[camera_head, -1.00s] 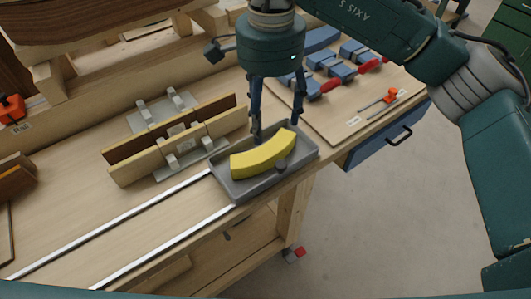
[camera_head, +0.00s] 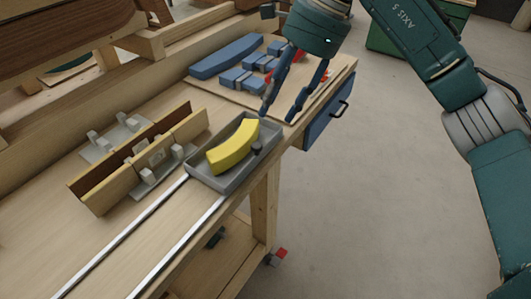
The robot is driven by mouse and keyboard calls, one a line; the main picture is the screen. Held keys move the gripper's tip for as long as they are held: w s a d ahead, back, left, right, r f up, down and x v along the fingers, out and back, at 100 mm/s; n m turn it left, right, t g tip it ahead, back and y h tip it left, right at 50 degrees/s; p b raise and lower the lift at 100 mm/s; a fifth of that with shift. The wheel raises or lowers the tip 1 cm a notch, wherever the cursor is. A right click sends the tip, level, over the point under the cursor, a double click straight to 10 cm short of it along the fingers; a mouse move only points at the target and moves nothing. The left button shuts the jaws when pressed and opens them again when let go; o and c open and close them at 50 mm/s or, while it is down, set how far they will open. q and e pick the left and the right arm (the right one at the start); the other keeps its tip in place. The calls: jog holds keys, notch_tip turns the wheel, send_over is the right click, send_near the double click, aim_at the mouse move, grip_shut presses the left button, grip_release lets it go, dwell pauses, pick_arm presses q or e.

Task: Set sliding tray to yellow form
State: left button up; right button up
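The yellow form (camera_head: 234,149) is a curved block lying in the grey sliding tray (camera_head: 213,183). The tray is at the far right end of two metal rails (camera_head: 187,238) on the wooden bench. A small dark knob (camera_head: 256,148) shows at the tray's right side, beside the form. My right gripper (camera_head: 278,116) is just past the tray's far right end in the picture, with its two fingers apart and nothing between them. It appears clear of the yellow form. My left gripper is not in view.
A wooden fixture with grey clamps (camera_head: 140,160) stands left of the tray. Blue blocks (camera_head: 245,72) lie on a board behind my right gripper. A blue drawer with a black handle (camera_head: 328,118) is at the bench's right end. Open floor lies to the right.

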jog(key=p, duration=0.1)
send_over(257, 144)
jog(key=d, duration=0.3)
notch_tip(257, 144, down, 5)
jog(key=p+x, duration=0.1)
jog(key=x, duration=0.3)
jog(key=shift+a, duration=0.2)
jog(key=shift+w+a+f, duration=0.1)
jog(key=shift+a+f, duration=0.1)
jog(key=shift+f, duration=0.45)
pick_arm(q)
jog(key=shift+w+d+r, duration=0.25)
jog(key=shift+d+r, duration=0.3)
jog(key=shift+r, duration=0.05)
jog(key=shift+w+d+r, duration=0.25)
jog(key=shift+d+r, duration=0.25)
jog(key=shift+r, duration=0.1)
pick_arm(e)
grip_shut()
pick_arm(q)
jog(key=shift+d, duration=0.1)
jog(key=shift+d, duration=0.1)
